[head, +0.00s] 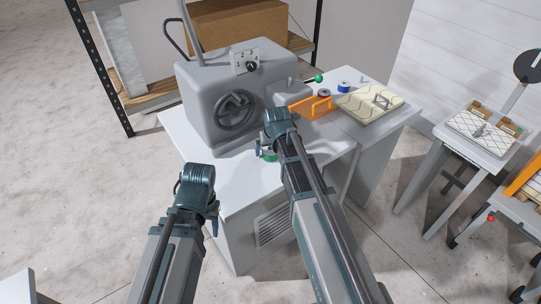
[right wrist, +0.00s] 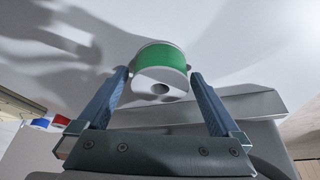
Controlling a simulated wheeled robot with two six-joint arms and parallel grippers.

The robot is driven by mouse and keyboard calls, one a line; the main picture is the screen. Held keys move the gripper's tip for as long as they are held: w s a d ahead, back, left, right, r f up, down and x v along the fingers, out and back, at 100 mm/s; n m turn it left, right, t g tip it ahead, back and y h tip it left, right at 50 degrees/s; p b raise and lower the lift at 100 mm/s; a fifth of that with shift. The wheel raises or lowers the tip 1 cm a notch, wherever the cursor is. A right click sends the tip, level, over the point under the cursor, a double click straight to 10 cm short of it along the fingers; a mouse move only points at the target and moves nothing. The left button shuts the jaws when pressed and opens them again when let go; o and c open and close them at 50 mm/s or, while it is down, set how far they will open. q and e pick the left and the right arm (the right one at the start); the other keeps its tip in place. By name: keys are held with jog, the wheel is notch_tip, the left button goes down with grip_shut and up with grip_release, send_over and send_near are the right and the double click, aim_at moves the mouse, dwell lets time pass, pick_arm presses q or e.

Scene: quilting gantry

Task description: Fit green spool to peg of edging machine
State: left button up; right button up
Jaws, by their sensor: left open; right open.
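The green spool (right wrist: 161,58) stands on the white table, between the spread fingertips of my open right gripper (right wrist: 160,75) in the right wrist view. I cannot tell whether the fingers touch it. In the head view the spool (head: 270,156) is partly hidden by my right gripper (head: 263,150). The grey edging machine (head: 207,88), with a handwheel and a numbered dial, stands just behind it. I cannot make out its peg with certainty. My left gripper (head: 214,214) is open and empty, in front of the table's left edge.
An orange frame (head: 313,107), a red spool (head: 324,93), a blue spool (head: 344,87) and a cream quilted pad (head: 370,101) lie on the table to the right. A green knob (head: 319,78) is near the machine. A smaller table (head: 456,151) stands further right.

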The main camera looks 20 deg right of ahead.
jog(key=c, duration=1.5)
jog(key=shift+o, duration=0.2)
jog(key=shift+r, duration=0.2)
jog(key=shift+r+p, duration=0.6)
jog(key=shift+p, duration=0.2)
jog(key=r+p, duration=0.2)
jog(key=shift+s+d+r+p, duration=0.1)
jog(key=shift+s+r+p, duration=0.1)
jog(key=shift+r+p, duration=0.1)
jog(key=s+d, duration=0.9)
jog(key=s, duration=0.3)
jog(key=shift+s+d+r+p, duration=0.15)
jog(key=shift+d+r+p, duration=0.15)
jog(key=shift+r+p, duration=0.1)
notch_tip(320, 180, down, 2)
jog(key=shift+b, duration=1)
